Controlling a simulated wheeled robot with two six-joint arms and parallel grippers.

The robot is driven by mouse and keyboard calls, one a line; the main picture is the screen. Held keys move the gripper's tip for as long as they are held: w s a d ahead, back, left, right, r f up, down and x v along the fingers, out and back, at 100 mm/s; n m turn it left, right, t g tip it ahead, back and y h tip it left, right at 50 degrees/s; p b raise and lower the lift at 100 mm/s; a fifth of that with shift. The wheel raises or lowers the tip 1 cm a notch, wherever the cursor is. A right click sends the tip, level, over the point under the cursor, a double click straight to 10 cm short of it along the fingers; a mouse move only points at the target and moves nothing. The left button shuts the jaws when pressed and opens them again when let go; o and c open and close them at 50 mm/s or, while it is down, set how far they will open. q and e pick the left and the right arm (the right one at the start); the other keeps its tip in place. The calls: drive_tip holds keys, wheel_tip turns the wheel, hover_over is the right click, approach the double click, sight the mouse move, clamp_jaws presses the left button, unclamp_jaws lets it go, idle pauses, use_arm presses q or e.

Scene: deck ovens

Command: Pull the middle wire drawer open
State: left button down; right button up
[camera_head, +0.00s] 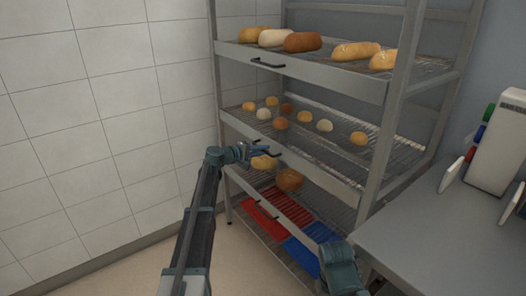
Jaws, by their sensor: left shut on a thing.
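The middle wire drawer (335,180) is a wire shelf with a grey metal front, in the middle of the rack, holding several small rolls. Its front bears a dark handle (272,155). My left gripper (266,154) is at this handle and shut on it; the jaws themselves are small and partly hidden. I cannot tell from this view how far the drawer stands out of the rack. My right arm shows at the lower right, near the rack's front post; its fingertips cannot be made out.
The upper drawer (340,80) holds several loaves. The lower drawer (297,217) holds loaves, with red and blue items (300,240) at the bottom. A grey counter (440,225) with a white holder (497,140) stands at right. A tiled wall (100,120) closes the left; bare floor lies in front.

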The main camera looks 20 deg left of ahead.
idle(0.8)
use_arm(q)
drive_tip(key=f+v, duration=0.3)
drive_tip(key=v, duration=1.4)
drive_tip(key=s+a+f+v, duration=0.1)
drive_tip(key=f+v, duration=0.3)
drive_tip(key=v, duration=1.3)
drive_tip(key=shift+s, duration=0.15)
drive_tip(key=shift+f, duration=0.15)
drive_tip(key=c, duration=0.9)
unclamp_jaws()
drive_tip(key=p+v, duration=0.2)
drive_tip(key=v, duration=1.1)
drive_tip(key=shift+s+a+p, duration=0.15)
drive_tip(key=shift+s+p, duration=0.2)
drive_tip(key=shift+p, duration=0.05)
